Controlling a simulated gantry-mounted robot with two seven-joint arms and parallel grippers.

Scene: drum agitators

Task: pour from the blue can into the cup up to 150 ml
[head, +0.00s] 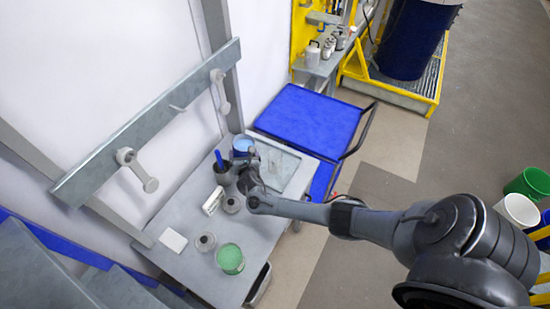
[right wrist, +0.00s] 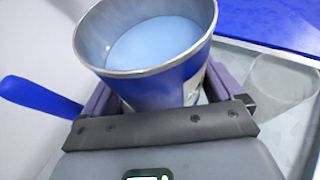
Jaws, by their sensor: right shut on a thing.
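The blue can (head: 243,144) is at the back of the grey table, with light blue liquid inside. In the right wrist view the can (right wrist: 165,82) fills the top middle, its rim slightly tilted in the picture. My right gripper (head: 246,158) is shut around the can's side; its two fingers flank the can in the right wrist view (right wrist: 155,105). I cannot tell whether the can touches the table. A faint, clear cup-like shape (right wrist: 285,88) stands to the right of the can, on a tray (head: 284,166); its level cannot be read. My left gripper is not in view.
A dark pot with a blue handle (head: 220,162) stands close left of the can. A blue cart top (head: 308,115) lies behind.

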